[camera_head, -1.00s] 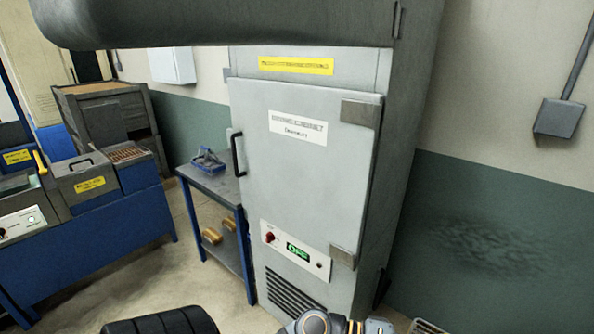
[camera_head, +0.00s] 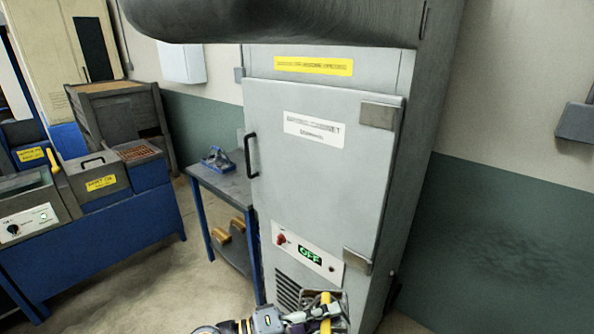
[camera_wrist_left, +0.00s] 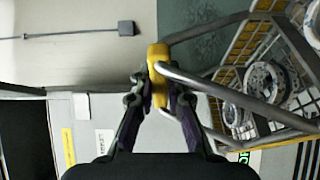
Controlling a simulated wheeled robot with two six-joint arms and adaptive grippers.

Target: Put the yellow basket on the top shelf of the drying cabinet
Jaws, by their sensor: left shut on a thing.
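The drying cabinet (camera_head: 318,190) is a tall grey cabinet in the middle of the head view. Its door is shut, with a black handle (camera_head: 251,155) on the left edge and hinges on the right. Its shelves are hidden. My left gripper (camera_wrist_left: 158,88) is shut on the yellow grip of the basket (camera_wrist_left: 222,88), which hangs from metal bars in the wrist view. Round metal parts (camera_wrist_left: 262,80) sit in the basket. In the head view, my left gripper (camera_head: 305,320) is at the bottom edge, low before the cabinet. My right gripper is out of view.
A blue-legged side table (camera_head: 225,182) with a blue tool (camera_head: 218,158) on top stands left of the cabinet. A blue workbench (camera_head: 105,235) is farther left. The cabinet display (camera_head: 310,256) reads OFF. Floor between bench and side table is clear.

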